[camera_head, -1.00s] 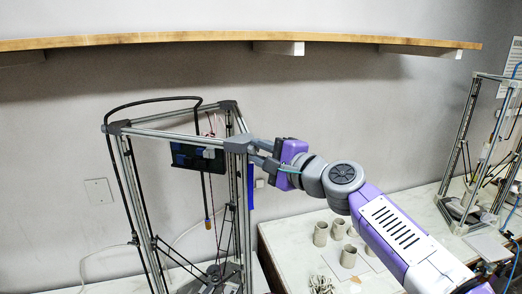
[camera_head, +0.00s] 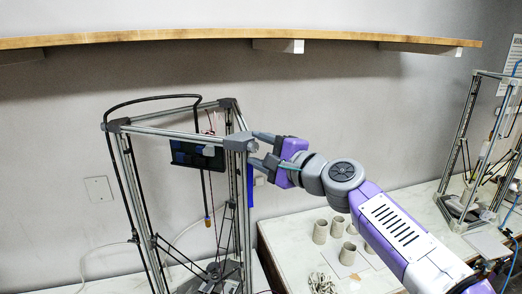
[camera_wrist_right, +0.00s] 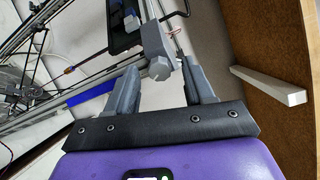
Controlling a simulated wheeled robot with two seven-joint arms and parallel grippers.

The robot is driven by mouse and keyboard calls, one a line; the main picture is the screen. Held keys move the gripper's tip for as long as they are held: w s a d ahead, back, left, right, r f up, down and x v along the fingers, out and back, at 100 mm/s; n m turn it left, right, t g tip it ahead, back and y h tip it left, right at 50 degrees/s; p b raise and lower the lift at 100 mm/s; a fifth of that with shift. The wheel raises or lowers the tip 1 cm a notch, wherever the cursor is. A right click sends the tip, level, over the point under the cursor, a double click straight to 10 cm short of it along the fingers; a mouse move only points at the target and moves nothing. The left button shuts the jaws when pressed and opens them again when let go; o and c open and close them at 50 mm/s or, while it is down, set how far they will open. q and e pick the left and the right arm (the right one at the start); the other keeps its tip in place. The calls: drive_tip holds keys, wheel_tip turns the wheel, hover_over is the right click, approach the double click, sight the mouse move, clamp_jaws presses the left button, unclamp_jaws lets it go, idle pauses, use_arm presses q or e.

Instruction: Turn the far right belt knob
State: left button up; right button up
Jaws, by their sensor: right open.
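A delta printer frame with silver rails and grey corner blocks stands left of centre in the head view. Its right top corner block (camera_head: 240,142) faces my right gripper (camera_head: 254,148). In the right wrist view, a grey faceted belt knob (camera_wrist_right: 161,68) sticks out from the corner block. My right gripper (camera_wrist_right: 160,66) is open, with one grey finger on either side of the knob and visible gaps between them. I cannot tell how deep the knob sits between the fingertips. In the head view the knob is not clearly visible. My left gripper is not in view.
A black cable (camera_head: 150,101) arches over the frame, and a dark screen box (camera_head: 197,154) hangs inside it. A wooden shelf (camera_head: 200,36) runs along the wall above. Grey cups (camera_head: 320,232) stand on the white table (camera_head: 285,240) below my right arm. Another frame stands far right.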

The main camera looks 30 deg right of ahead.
drive_tip(key=s+d+b, duration=0.1)
drive_tip(key=s, duration=0.6)
drive_tip(key=shift+s+d, duration=0.2)
drive_tip(key=shift+d, duration=0.05)
drive_tip(key=shift+r, duration=0.1)
